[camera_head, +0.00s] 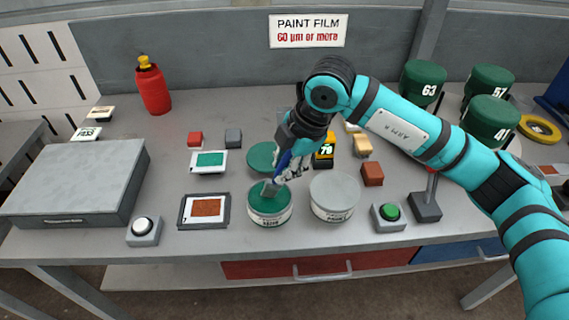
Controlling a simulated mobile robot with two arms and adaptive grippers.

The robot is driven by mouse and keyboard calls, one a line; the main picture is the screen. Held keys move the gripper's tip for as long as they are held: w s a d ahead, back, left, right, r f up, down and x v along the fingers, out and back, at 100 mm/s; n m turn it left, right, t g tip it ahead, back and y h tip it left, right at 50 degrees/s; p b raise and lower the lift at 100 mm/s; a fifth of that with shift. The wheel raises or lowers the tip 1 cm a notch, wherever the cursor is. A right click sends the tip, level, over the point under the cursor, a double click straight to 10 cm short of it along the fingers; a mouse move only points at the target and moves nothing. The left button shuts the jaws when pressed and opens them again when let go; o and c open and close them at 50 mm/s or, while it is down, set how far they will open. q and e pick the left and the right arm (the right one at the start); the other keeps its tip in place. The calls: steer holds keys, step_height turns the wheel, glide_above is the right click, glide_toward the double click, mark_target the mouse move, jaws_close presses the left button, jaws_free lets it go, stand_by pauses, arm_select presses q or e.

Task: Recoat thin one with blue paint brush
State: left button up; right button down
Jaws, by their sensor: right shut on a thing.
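My right gripper (292,165) is shut on the blue-handled paint brush (284,161). The brush's grey head (268,189) points down at the open can of green paint (270,204); I cannot tell how deep it dips. Green-topped cylinders marked 63 (423,77), 57 (490,84) and 41 (489,121) stand at the right, partly behind my right arm. A yellow and black device (324,153) showing 79 sits just right of the gripper. A sign (308,30) reads "PAINT FILM 60 µm or more". My left gripper is out of view.
A can with a pale grey top (334,190) stands right of the green can. A framed rust-coloured panel (204,210) lies to the left. A green button (389,212) and white button (143,227) sit near the front edge. A grey box (75,180) fills the left.

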steer(key=shift+r+p, duration=0.45)
steer(key=shift+r, duration=0.25)
steer(key=shift+r+p, duration=1.4)
steer(key=shift+r, duration=1.35)
